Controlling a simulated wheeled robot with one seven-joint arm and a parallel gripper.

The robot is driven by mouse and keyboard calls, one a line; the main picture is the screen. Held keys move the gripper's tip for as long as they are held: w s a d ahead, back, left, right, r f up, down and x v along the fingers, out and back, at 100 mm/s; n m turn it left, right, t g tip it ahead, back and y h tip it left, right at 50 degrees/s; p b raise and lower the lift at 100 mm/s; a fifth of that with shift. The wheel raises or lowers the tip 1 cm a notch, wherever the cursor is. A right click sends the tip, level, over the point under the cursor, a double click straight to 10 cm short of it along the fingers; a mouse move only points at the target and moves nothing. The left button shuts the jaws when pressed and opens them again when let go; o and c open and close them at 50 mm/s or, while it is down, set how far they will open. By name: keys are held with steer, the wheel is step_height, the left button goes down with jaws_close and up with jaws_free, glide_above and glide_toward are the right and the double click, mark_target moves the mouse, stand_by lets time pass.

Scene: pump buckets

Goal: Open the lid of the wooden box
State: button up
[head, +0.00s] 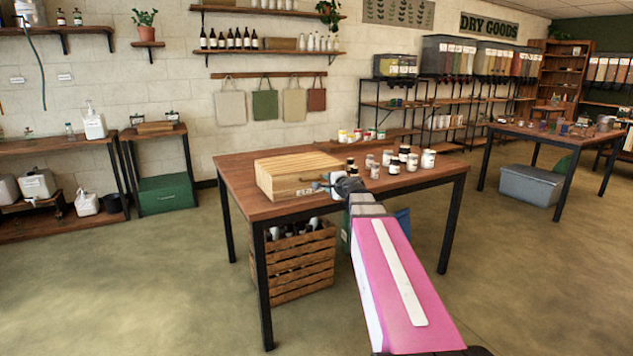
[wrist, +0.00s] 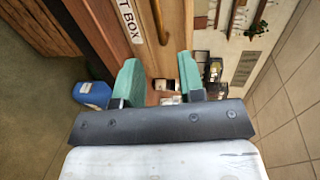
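The wooden box (head: 292,176) is pale and slatted and stands on the wooden table (head: 234,185). Its top looks shut. My gripper (head: 326,184) is at the box's front right side, small and partly hidden by my arm in the head view. In the wrist view my gripper (wrist: 160,72) has its two green fingers spread apart with no object visibly held. The lettered face of the box (wrist: 128,22) and a tan curved strip on it lie beyond the fingers. I cannot tell whether a finger touches the box.
Several small jars (head: 404,160) stand on the table just right of the box and my gripper. A slatted crate with bottles (head: 300,268) sits under the table. A blue container (wrist: 92,94) shows at left in the wrist view. The floor at left is clear.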

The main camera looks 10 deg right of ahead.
mark_target(301, 171)
steer(key=x, duration=1)
steer(key=shift+w+a+f, duration=0.1)
steer(key=shift+w+a, duration=0.1)
steer(key=shift+w, duration=0.05)
steer(key=shift+c, duration=0.3)
jaws_close()
